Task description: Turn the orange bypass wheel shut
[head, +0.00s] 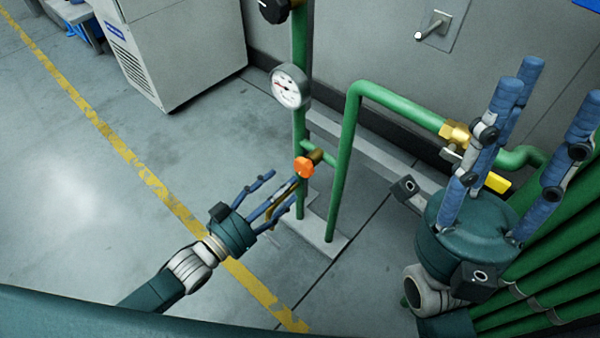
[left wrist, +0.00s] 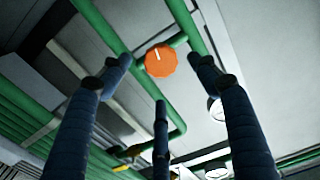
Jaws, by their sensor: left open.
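The orange bypass wheel (head: 304,167) sits on a short brass stem on the thin green pipework in the middle of the head view. In the left wrist view the wheel (left wrist: 160,62) faces me, a white mark on its upper part. My left gripper (head: 284,184) is open, its fingers pointing at the wheel from the lower left. In the left wrist view the wheel appears between the fingertips (left wrist: 158,76), with no finger visibly closed on it. My right gripper (head: 535,85) has its fingers pointing up and spread, with nothing between them, at the right.
A pressure gauge (head: 290,86) is on the upright pipe above the wheel. A green pipe loop (head: 345,150) stands just right of it, leading to a brass fitting (head: 455,134) and a yellow lever (head: 497,183). A grey cabinet (head: 180,50) stands behind.

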